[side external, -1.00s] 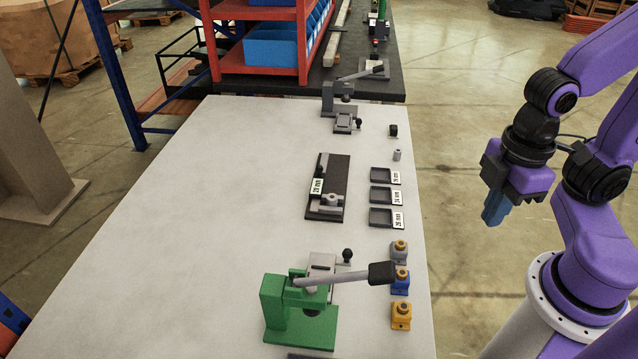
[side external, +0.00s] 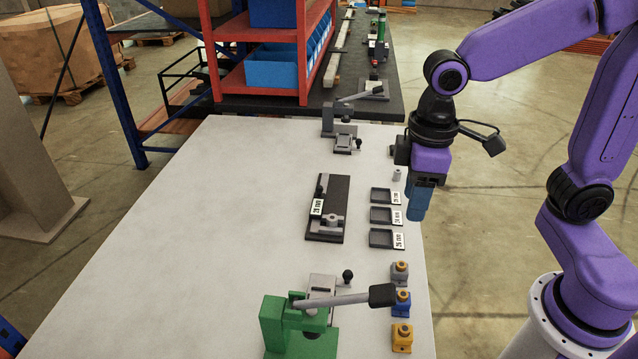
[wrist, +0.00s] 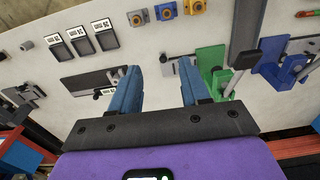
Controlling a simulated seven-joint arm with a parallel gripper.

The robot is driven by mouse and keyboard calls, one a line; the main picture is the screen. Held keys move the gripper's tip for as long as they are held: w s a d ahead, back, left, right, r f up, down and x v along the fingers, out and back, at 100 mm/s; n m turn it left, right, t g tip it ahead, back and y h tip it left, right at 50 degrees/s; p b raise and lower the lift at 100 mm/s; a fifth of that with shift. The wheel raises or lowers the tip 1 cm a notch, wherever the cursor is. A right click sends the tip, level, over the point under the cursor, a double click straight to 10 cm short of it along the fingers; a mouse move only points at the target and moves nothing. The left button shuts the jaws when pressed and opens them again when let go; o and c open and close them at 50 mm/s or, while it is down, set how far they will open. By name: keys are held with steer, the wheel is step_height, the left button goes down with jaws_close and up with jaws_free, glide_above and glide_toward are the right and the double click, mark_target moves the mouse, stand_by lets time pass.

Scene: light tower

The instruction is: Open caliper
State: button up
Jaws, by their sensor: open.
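The caliper is a dark flat plate (side external: 338,190) with a grey sliding jaw (side external: 331,221) and a white millimetre label (side external: 317,207); it lies in the middle of the white table. In the wrist view, the caliper plate (wrist: 85,82) is left of the fingers, its right end partly hidden by the left finger. My gripper (side external: 416,208) has blue fingers and hangs over the table's right edge, to the right of the caliper and apart from it.
Several small labelled trays (side external: 381,216) lie between caliper and gripper. Grey, blue and yellow blocks (side external: 401,336) line the table's near right edge. A green press (side external: 275,325) stands in front, a grey press (side external: 328,122) behind. The table's left half is clear.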

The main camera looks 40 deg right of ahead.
steer(key=w+a+m, duration=0.2)
steer(key=w+m, duration=0.1)
steer(key=w, duration=0.7)
steer(key=m, duration=0.8)
glide_above(319, 186)
step_height(319, 186, down, 3)
step_height(319, 186, down, 17)
steer(key=shift+f, duration=0.2)
steer(key=shift+d, duration=0.1)
jaws_close()
